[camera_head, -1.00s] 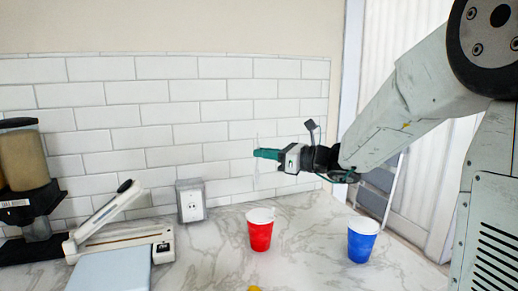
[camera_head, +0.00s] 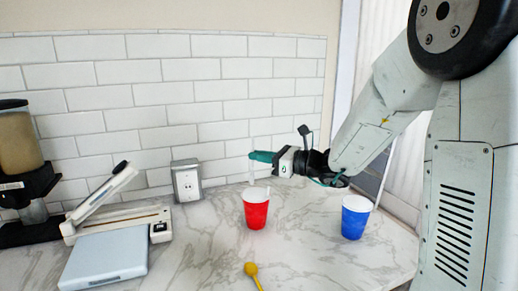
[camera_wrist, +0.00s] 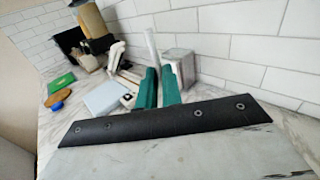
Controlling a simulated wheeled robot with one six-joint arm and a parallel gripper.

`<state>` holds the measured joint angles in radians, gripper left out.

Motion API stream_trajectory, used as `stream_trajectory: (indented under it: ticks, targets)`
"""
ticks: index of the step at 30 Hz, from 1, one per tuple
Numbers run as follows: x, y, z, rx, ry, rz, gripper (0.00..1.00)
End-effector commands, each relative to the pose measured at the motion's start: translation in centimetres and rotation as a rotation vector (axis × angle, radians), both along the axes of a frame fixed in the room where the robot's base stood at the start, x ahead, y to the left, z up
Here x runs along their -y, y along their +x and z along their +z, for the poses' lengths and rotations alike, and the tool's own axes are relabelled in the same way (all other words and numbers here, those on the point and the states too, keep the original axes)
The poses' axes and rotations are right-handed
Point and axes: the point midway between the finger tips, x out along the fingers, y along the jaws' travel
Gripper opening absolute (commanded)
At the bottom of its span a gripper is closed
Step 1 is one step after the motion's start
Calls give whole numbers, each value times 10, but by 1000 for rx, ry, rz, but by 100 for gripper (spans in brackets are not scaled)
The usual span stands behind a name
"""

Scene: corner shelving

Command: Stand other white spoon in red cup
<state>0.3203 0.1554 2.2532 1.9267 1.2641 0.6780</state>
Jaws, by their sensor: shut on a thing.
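My gripper (camera_head: 252,156), with teal fingers, is shut on a white spoon (camera_head: 252,173). The spoon hangs about upright and is faint against the white tiles. Its lower end is close to the rim of the red cup (camera_head: 256,214); I cannot tell whether it is inside the rim. In the wrist view the spoon (camera_wrist: 151,44) rises beyond the teal fingertips of my gripper (camera_wrist: 159,75). The red cup stands upright on the marble counter, below the gripper. A small white bit shows at its right rim, too small to identify. The cup is not visible in the wrist view.
A blue cup (camera_head: 355,220) stands to the right, below my arm. A yellow spoon (camera_head: 252,270) lies in front of the red cup. A grey outlet box (camera_head: 187,182) and a pale-topped scale-like device (camera_head: 105,262) stand left. A dispenser (camera_head: 22,165) is at far left.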

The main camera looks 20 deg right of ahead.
Motion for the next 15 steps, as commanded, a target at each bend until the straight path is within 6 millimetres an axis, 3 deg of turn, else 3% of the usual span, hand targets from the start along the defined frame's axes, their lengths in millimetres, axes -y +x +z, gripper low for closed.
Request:
stream_trajectory:
  ticks: [15]
  targets:
    - [-1,0,-42,-2,1,1,0]
